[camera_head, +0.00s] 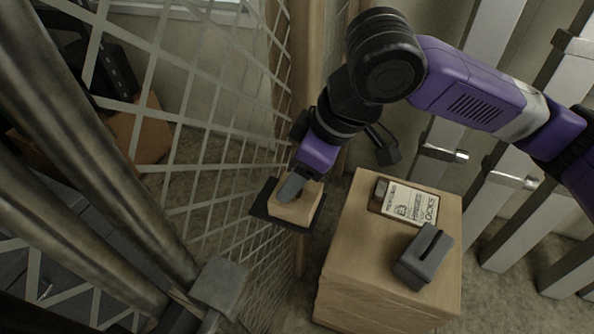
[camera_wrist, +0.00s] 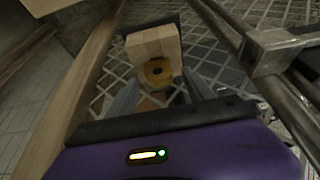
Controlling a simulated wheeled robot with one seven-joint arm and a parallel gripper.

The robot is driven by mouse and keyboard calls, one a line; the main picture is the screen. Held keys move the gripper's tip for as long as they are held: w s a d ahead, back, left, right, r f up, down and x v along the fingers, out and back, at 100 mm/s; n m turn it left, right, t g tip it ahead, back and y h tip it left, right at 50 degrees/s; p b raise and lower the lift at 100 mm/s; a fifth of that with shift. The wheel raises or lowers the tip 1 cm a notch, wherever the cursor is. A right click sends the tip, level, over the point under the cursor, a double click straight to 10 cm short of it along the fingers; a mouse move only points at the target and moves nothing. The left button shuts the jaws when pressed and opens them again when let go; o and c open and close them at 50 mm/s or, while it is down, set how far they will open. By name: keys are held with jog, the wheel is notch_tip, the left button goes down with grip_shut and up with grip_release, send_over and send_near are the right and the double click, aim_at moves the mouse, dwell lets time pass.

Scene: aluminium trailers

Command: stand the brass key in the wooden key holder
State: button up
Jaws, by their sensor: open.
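The wooden key holder (camera_head: 297,210) is a pale block on a dark plate beside the mesh fence in the head view. In the wrist view the holder (camera_wrist: 152,44) is at the top centre. The brass key (camera_wrist: 158,70) shows there as a round head with a hole, at the near side of the block. Its shaft is not visible, so I cannot tell how deep it sits. My gripper (camera_head: 293,187) is at the holder in the head view. In the wrist view its grey fingers are apart, one on each side of the key head. The key is hidden in the head view.
A wooden pedestal (camera_head: 347,268) stands right of the holder. It carries a slotted dark grey block (camera_head: 413,270) and a small labelled box (camera_head: 408,203). The mesh fence (camera_head: 222,95) is close on the left. Metal rails (camera_head: 455,105) stand at the right.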

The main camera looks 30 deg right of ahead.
jog(key=v, duration=0.7)
jog(key=shift+r, duration=0.4)
jog(key=shift+s, duration=0.15)
